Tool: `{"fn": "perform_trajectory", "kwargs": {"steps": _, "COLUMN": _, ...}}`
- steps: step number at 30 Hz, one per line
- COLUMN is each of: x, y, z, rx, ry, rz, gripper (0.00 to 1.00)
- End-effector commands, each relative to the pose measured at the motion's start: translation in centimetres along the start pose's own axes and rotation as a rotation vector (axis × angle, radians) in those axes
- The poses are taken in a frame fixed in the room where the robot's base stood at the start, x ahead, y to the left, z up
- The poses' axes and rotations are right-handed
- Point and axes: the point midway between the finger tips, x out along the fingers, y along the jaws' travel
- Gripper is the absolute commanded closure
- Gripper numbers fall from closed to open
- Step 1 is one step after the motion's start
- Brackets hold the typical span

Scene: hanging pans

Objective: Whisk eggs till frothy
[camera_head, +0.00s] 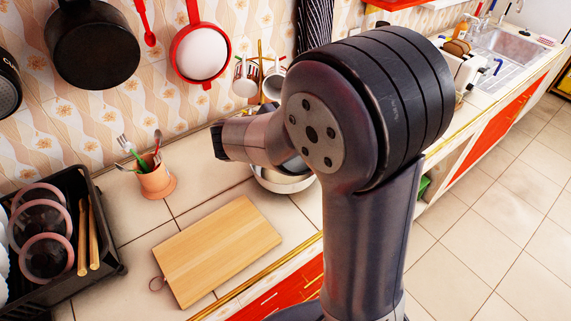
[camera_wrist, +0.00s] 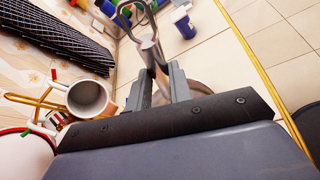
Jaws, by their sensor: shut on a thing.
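My gripper (camera_wrist: 158,72) shows in the wrist view with its two grey fingers closed around a shiny metal utensil that looks like the whisk (camera_wrist: 147,25). Its looped metal wires stretch toward the top of that view. A pale metal bowl (camera_head: 284,182) stands on the counter behind my arm in the head view, mostly hidden. Part of the bowl's rim (camera_wrist: 208,89) also shows just right of the fingers in the wrist view. I cannot see eggs or what is in the bowl. In the head view my arm hides the gripper and the whisk.
A wooden cutting board (camera_head: 218,250) lies on the counter left of the bowl. A cutlery cup (camera_head: 156,180) and a black dish rack (camera_head: 105,281) stand further left. Mugs (camera_wrist: 88,98) hang near the gripper. Pans (camera_head: 93,45) hang on the wall.

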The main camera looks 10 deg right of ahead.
Motion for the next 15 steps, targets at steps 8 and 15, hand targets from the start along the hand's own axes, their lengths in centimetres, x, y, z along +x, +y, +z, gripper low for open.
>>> {"fn": "perform_trajectory", "kwargs": {"steps": 8, "x": -1.3, "y": 1.1, "z": 2.8, "rx": 0.001, "ry": 0.000, "rz": 0.000, "gripper": 1.00}}
{"fn": "perform_trajectory", "kwargs": {"steps": 15, "x": -2.1, "y": 1.9, "z": 4.8, "rx": 0.003, "ry": 0.000, "rz": 0.000, "gripper": 1.00}}
